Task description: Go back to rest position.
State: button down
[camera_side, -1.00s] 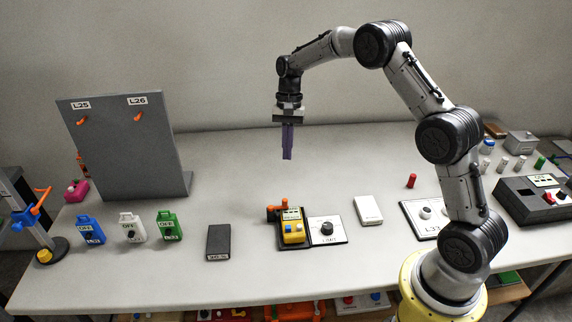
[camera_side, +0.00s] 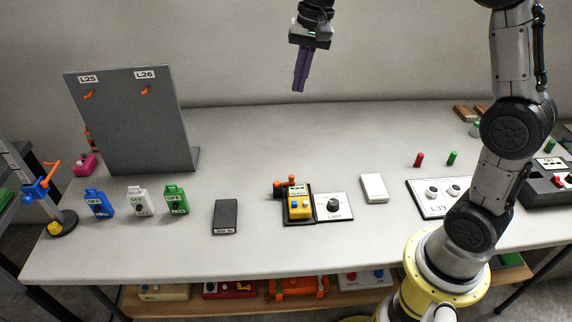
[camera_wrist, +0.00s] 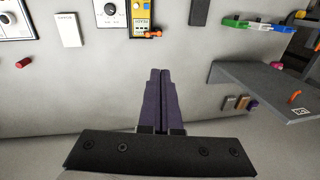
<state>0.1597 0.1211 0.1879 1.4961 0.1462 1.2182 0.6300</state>
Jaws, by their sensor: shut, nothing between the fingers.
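My gripper (camera_side: 301,72) hangs high above the back edge of the table in the side view, its purple fingers pointing down and shut with nothing between them. In the wrist view the gripper (camera_wrist: 160,85) shows its two fingers pressed together over bare table. It is well apart from every object. The upper part of my arm is cut off by the top of the side view.
The table (camera_side: 250,135) is clear below the gripper. A grey board (camera_side: 130,130) with orange hooks stands at the left. Blue (camera_side: 98,203), white (camera_side: 138,201) and green (camera_side: 176,200) boxes stand before it. A yellow device (camera_side: 299,207) sits mid-table, a white box (camera_side: 374,188) right of it.

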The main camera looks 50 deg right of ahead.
jog(key=s+a+r+n+t, duration=0.2)
jog(key=s+r, duration=0.1)
jog(key=s, duration=0.5)
jog(key=s+a+r+n+t, duration=0.1)
jog(key=s+a+r+n, duration=0.15)
jog(key=s, duration=0.55)
jog(key=s+f+n+t+h, duration=0.1)
jog(key=s+f+n, duration=0.4)
jog(key=s+f, duration=0.2)
jog(key=s, duration=0.2)
jog(key=shift+s+d+f, duration=0.35)
jog(key=shift+d+f, duration=0.05)
